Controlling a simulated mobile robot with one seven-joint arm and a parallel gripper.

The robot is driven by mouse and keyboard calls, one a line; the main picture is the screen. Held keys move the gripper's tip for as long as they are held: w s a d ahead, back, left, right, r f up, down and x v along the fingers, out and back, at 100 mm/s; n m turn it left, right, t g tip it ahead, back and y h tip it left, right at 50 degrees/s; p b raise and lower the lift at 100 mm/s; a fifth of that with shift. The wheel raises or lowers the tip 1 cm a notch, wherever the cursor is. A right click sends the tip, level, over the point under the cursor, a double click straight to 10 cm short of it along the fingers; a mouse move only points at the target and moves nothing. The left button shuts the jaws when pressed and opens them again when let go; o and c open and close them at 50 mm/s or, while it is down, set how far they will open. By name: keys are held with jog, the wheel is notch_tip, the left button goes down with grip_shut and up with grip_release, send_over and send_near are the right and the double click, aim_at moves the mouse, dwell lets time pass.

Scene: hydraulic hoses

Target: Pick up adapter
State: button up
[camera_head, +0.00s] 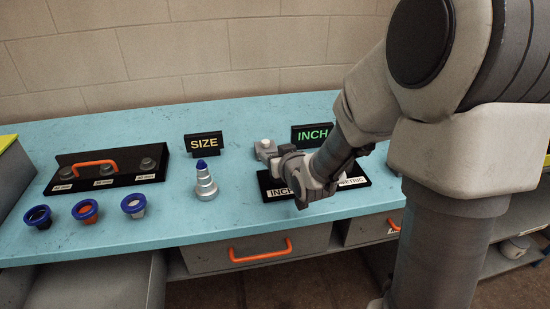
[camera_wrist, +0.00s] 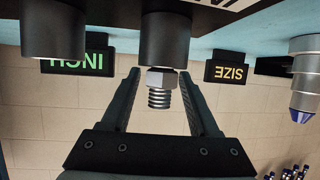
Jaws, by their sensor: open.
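The adapter (camera_wrist: 160,88) is a metallic fitting with a hex collar and a threaded end. In the wrist view, which looks upside down, it sits in a black cylindrical holder (camera_wrist: 166,40). My gripper (camera_wrist: 159,76) is open, with one dark finger on each side of the adapter and a visible gap to each. In the head view my gripper (camera_head: 278,156) is low over the black panel (camera_head: 358,182) labelled INCH and METRIC. My arm hides much of that panel, and I cannot clearly make out the adapter there.
A second black holder (camera_wrist: 54,28) stands beside the first. The SIZE sign (camera_head: 204,144) and INCH sign (camera_head: 312,134) stand behind. A stepped cone (camera_head: 206,184) is to the left. Farther left are blue-rimmed cups (camera_head: 86,211) and a black rack (camera_head: 106,168). The front middle of the blue bench (camera_head: 165,229) is clear.

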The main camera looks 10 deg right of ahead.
jog(key=shift+w+f, duration=0.1)
jog(key=shift+w, duration=0.15)
grip_shut()
